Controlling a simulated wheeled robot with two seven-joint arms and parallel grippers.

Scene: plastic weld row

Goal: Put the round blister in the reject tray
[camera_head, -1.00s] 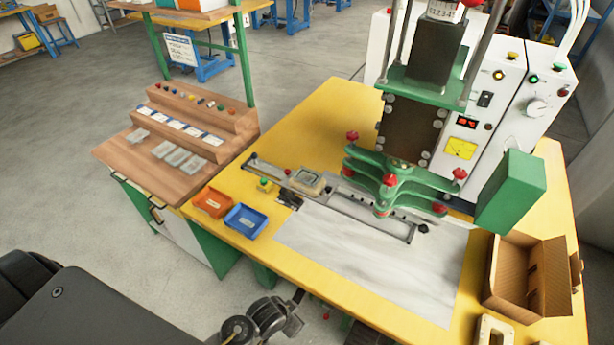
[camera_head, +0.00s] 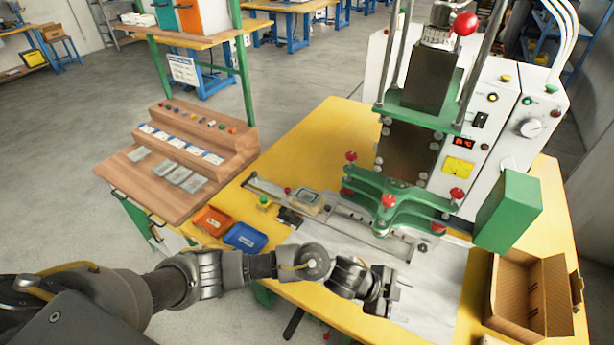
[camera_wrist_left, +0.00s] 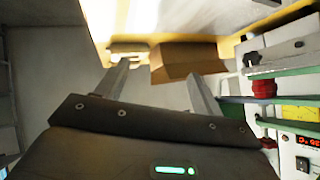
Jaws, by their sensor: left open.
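No clearly round blister can be made out. Several clear blisters (camera_head: 179,175) lie on the wooden side bench, too small to tell their shapes. An orange tray (camera_head: 204,229) and a blue tray (camera_head: 238,246) sit at the table's left edge; I cannot read which is the reject tray. A pale piece sits in the slide fixture (camera_head: 306,201). My left gripper (camera_head: 388,291) is over the front of the table, right of both trays. In the left wrist view its fingers (camera_wrist_left: 158,74) are apart with nothing between them. My right gripper is not in view.
The green press (camera_head: 400,195) with red knobs stands behind the slide rail. An open cardboard box (camera_head: 520,300) is at the right; it also shows in the left wrist view (camera_wrist_left: 185,62). A stepped wooden rack (camera_head: 200,135) stands on the side bench.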

